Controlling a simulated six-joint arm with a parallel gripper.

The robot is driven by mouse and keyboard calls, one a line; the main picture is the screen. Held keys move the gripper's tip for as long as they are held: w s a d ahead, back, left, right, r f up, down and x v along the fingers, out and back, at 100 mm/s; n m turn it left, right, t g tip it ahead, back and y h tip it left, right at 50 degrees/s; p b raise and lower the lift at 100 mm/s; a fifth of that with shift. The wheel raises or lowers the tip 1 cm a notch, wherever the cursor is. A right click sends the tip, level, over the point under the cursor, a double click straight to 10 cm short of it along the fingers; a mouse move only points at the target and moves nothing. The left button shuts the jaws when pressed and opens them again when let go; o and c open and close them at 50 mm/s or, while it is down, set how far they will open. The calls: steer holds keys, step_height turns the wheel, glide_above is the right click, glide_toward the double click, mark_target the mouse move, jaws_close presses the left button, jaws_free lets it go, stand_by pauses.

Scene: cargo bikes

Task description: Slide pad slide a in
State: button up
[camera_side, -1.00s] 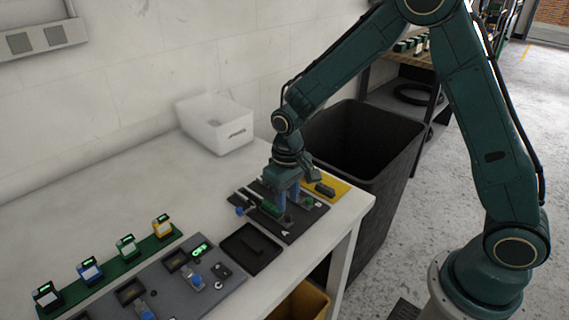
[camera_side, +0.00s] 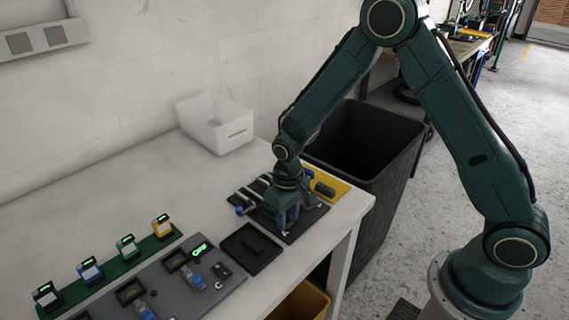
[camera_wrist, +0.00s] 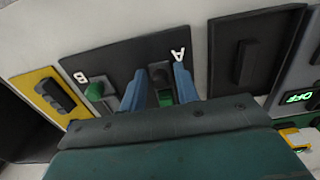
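The dark fixture plate (camera_side: 250,205) lies near the table's right end; the wrist view shows it with white letters A (camera_wrist: 180,54) and B (camera_wrist: 80,77). Beside A is a dark block (camera_wrist: 159,72) with a green piece (camera_wrist: 165,98) just below it in the picture. My gripper (camera_wrist: 158,82) has its two blue fingers apart, one on each side of these parts; contact cannot be told. A similar green piece (camera_wrist: 95,92) sits by B, outside the fingers. In the side view my gripper (camera_side: 286,222) is low over the plate and hides much of it.
A black tray (camera_side: 250,247) and a grey panel (camera_side: 190,285) with a lit green display lie to the left. A yellow plate (camera_side: 335,187) with a dark block is at the right. A white bin (camera_side: 215,125) stands behind; a black bin (camera_side: 365,145) stands beyond the table.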

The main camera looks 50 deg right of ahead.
mark_target(262, 199)
steer(key=shift+c, duration=0.4)
steer(key=c, duration=0.4)
steer(key=shift+w, duration=4.3)
steer(key=o, duration=0.5)
steer(key=shift+a+r, duration=0.1)
steer(key=shift+r, duration=0.1)
